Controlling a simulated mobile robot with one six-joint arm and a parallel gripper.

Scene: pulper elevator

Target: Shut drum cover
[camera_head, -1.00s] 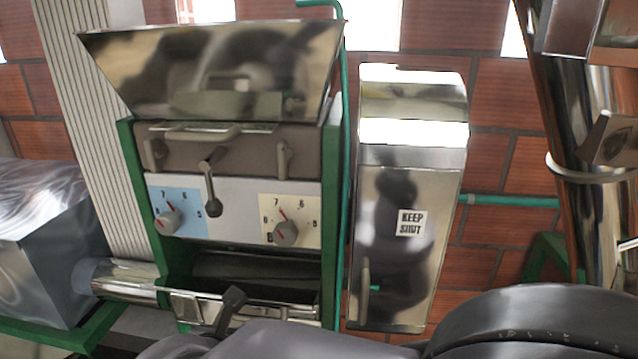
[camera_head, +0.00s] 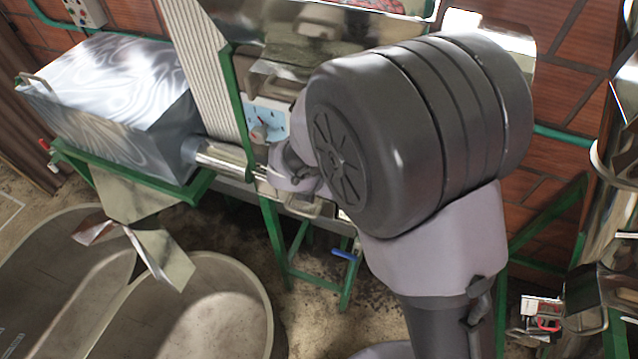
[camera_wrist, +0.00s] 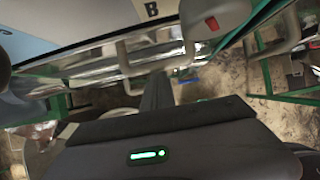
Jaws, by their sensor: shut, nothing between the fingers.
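The pulper stands behind my arm in the head view. Its low metal flap with a handle (camera_head: 303,207), which looks like the drum cover, shows below the dial panel (camera_head: 265,122); my arm hides much of it. In the wrist view, a shiny metal strip with a bar handle (camera_wrist: 150,50) lies just beyond my gripper, below the white panel edge and a red-marked knob (camera_wrist: 212,22). My gripper (camera_wrist: 157,88) is shut and empty, its dark fingers pointing toward this strip. I cannot tell whether they touch it. The cover's exact angle is unclear.
A shiny metal box (camera_head: 115,100) on a green frame stands left, joined by a pipe (camera_head: 232,158). Concrete tanks (camera_head: 215,300) lie below it. Green legs and a blue-handled lever (camera_head: 346,254) stand under the pulper. A brick wall (camera_head: 560,90) is behind.

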